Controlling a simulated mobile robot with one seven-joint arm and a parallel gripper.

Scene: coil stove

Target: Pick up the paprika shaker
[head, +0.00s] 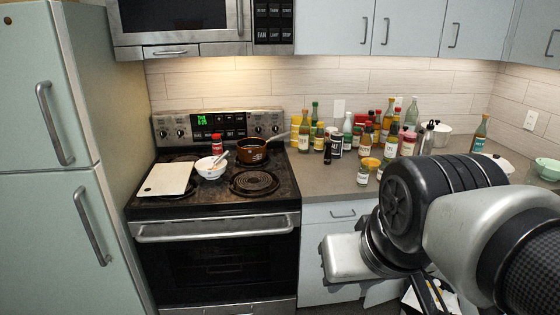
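A small shaker with a red cap and red-and-white label (216,144) stands on the stove, behind a white bowl; its print is too small to read, so I cannot tell if it is the paprika. My arm fills the lower right, in front of the counter and well away from the stove-top shaker. Dark narrow parts at its lower end may be my gripper (430,296); its fingertips are not clear and I see nothing held.
The coil stove (212,190) also holds a white bowl (210,168) with a utensil, a copper-coloured pan (251,152) and a cream board (166,179). Bottles crowd the counter (319,184), whose front left is clear. A fridge (50,150) stands left; a microwave (178,17) hangs above.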

